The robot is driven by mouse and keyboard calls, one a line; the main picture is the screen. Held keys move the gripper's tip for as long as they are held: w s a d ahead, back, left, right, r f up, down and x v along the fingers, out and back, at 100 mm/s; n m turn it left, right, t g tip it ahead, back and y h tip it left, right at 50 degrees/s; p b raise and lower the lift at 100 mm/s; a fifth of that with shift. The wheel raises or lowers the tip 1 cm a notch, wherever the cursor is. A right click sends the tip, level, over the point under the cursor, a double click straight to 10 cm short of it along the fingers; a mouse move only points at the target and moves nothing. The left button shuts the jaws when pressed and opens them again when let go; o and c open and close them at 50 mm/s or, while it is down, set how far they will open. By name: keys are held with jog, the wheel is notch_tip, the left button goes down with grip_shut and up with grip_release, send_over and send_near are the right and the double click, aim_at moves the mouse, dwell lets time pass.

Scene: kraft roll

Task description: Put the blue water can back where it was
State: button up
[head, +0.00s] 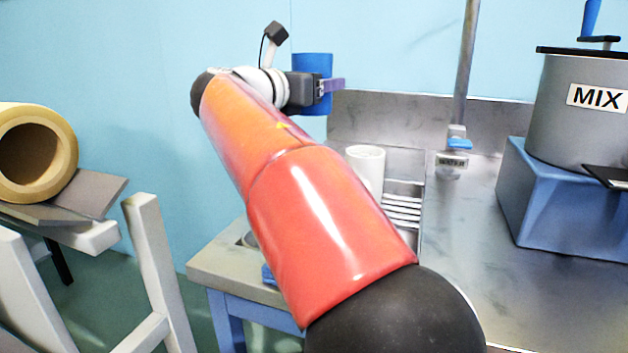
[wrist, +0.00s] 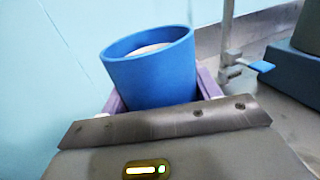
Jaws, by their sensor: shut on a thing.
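The blue water can (head: 313,68) is held up in the air in front of the blue wall, above the bench, in the head view. In the wrist view the can (wrist: 155,75) is open at the top, slightly tilted in the picture, with a pale surface inside. My gripper (head: 325,86) is shut on it, with purple fingers on either side; the wrist view shows my gripper (wrist: 158,100) around the can's lower part. The can's lower side is partly hidden by my gripper there.
A white cup (head: 366,168) stands beside a slatted rack (head: 403,205) on the metal bench (head: 462,260). A pole with a blue-handled valve (head: 456,150) rises behind. A MIX pot (head: 580,108) sits on a blue block (head: 565,215) at right. A kraft roll (head: 62,150) lies at left.

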notch_tip(320, 180, down, 16)
jog(key=b, duration=0.3)
jog(key=shift+f, duration=0.2)
jog(key=shift+f+b, duration=0.1)
jog(key=shift+b, duration=0.2)
jog(key=o, duration=1.2)
jog(key=v, duration=0.7)
jog(key=shift+s+a, duration=0.2)
